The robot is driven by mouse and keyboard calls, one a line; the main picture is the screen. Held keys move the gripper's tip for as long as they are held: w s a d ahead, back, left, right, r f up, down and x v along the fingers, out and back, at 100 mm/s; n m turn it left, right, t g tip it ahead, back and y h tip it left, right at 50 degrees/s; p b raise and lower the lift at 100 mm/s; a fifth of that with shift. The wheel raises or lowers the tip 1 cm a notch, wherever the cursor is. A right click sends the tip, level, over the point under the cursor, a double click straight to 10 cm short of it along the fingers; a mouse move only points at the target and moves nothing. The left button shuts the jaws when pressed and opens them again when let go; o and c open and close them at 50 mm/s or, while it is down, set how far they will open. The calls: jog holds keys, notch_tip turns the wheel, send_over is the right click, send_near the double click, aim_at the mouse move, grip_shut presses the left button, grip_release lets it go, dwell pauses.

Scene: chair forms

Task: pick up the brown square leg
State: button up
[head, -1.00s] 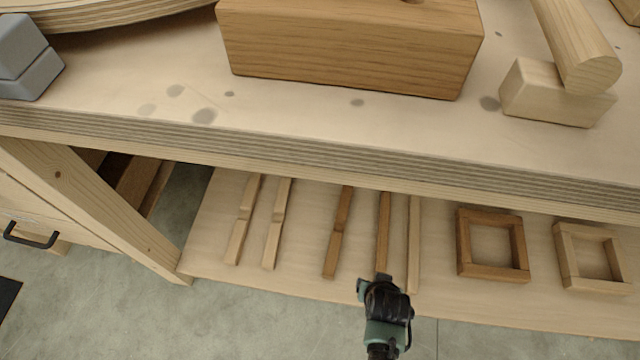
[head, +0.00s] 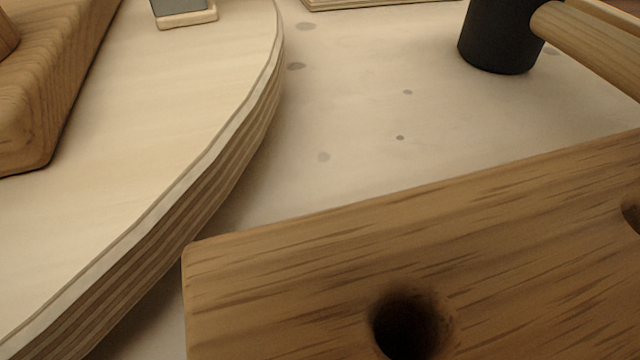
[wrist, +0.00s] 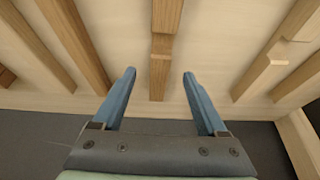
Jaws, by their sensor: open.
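In the wrist view my gripper (wrist: 158,75) is open, its two blue fingers apart. A brown square-section leg with a notch (wrist: 160,75) shows between the fingertips, with a gap on each side. Its far end runs out of the top of the picture. Whether the fingertips are level with it or above it, I cannot tell. A plain straight brown leg (wrist: 75,45) lies to the left. The head view shows neither my gripper nor any leg.
The head view shows a wooden block with holes (head: 290,290), a curved plywood board (head: 150,100) and a black cylinder (head: 500,38).

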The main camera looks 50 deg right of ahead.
jog(key=shift+b+x, duration=2.15)
jog(key=shift+x, duration=0.35)
jog(key=shift+w+d+f+b, duration=0.25)
jog(key=shift+w+f+b, duration=0.1)
jog(key=shift+w+b, duration=0.15)
jog(key=shift+c, duration=0.3)
jog(key=shift+r, duration=0.25)
grip_shut()
